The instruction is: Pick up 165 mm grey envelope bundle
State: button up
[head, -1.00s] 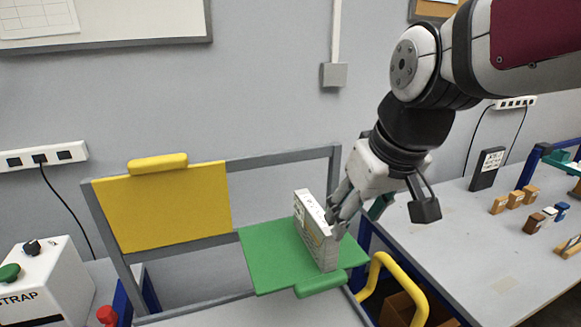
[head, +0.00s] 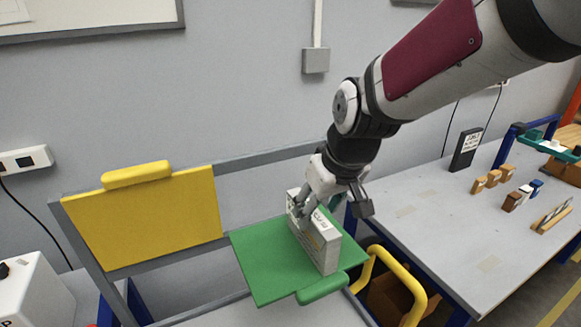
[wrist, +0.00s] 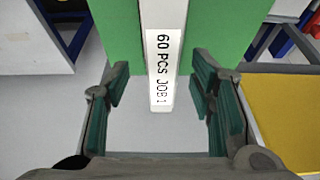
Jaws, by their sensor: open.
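The grey envelope bundle (head: 318,240) stands upright on its narrow edge on a green flap (head: 262,262). In the wrist view the bundle's white top edge (wrist: 164,55) shows the print "60 PCS JOB1". My gripper (head: 304,208) is open at the bundle's far upper end in the head view. In the wrist view my gripper (wrist: 162,108) has its teal-padded fingers on either side of the bundle's near end, with clear gaps to both sides. The bundle's far end is cut off by the wrist view's top edge.
A raised yellow flap (head: 145,220) stands left of the green one on a grey frame. A yellow tubular handle (head: 398,275) curves up at right. The grey table (head: 425,215) at right holds several small blocks and a dark upright box (head: 465,150).

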jog(key=shift+p+x, duration=0.3)
jog(key=shift+x, duration=2.35)
jog(key=shift+a, duration=0.1)
grip_shut()
